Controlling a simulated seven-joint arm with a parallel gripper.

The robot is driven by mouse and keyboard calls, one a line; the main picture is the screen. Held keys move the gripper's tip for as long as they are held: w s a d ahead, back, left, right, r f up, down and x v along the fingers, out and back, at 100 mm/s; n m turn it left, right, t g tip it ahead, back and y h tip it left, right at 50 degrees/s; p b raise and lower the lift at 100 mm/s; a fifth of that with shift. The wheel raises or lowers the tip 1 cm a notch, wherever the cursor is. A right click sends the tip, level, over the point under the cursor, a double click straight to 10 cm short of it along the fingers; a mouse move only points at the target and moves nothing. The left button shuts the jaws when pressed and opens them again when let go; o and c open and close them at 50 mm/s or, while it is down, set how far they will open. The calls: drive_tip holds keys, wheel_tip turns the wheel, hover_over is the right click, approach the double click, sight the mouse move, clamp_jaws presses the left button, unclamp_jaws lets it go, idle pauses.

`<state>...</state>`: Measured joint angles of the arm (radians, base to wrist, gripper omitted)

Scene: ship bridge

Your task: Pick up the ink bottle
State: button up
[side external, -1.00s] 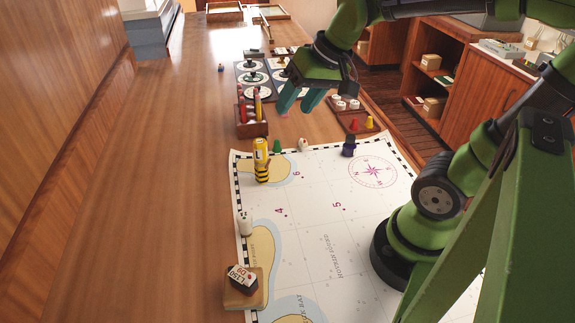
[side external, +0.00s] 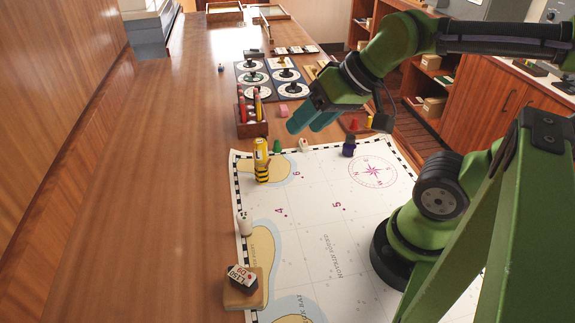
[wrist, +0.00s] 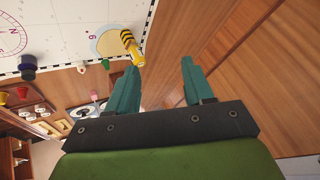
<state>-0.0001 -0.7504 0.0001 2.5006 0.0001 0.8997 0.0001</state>
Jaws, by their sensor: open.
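A small dark blue-purple bottle (side external: 349,147), which looks like the ink bottle, stands upright near the top edge of the chart. In the wrist view the dark bottle (wrist: 28,68) is at the far left, well outside my fingers. My gripper (side external: 304,127) is open and empty, tilted, above the table near the chart's top edge, to the left of the bottle in the side view. In the wrist view my gripper's two teal fingers (wrist: 161,66) are apart with only wood behind them.
A yellow-and-black striped piece (side external: 261,160) stands on the chart (side external: 320,215). Green (side external: 277,146) and white (side external: 304,145) small pieces stand near its top edge. A pencil box (side external: 252,126), pink block (side external: 283,111) and disc tray (side external: 242,78) lie beyond. The left table is clear.

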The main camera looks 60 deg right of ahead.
drive_tip(key=o, duration=0.4)
drive_tip(key=n+g+h, duration=0.2)
drive_tip(key=g, duration=0.5)
hover_over(351, 137)
wheel_tip(351, 137, down, 8)
wheel_tip(351, 137, down, 16)
drive_tip(key=shift+r, duration=0.1)
